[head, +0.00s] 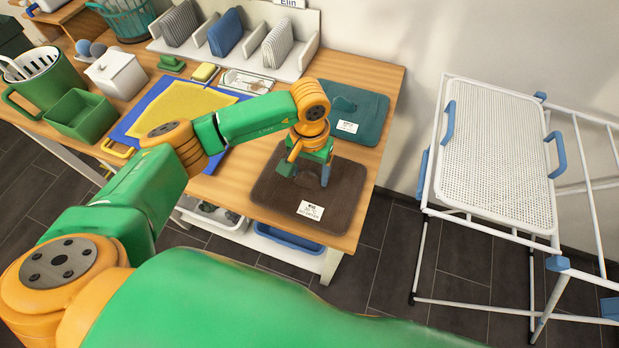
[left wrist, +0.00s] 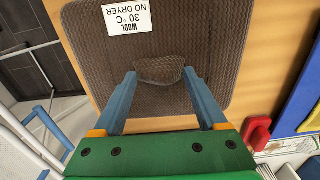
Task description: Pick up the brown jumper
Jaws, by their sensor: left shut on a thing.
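The brown jumper (head: 272,194) lies folded flat on the wooden table near its right end, with a white care label on it. In the left wrist view the jumper (left wrist: 215,35) shows a ribbed knit, and the label reads "WOOL 30°C NO DRYER". My left gripper (head: 307,178) points down onto the jumper. In the left wrist view its blue fingers (left wrist: 159,76) are shut on a raised fold of the knit between them. The rest of the jumper looks flat on the table. My right gripper is not in view.
A teal folded garment (head: 362,112) lies just behind the jumper. A white rack with folded cloths (head: 300,62) stands at the back. A white drying rack (head: 495,150) stands right of the table.

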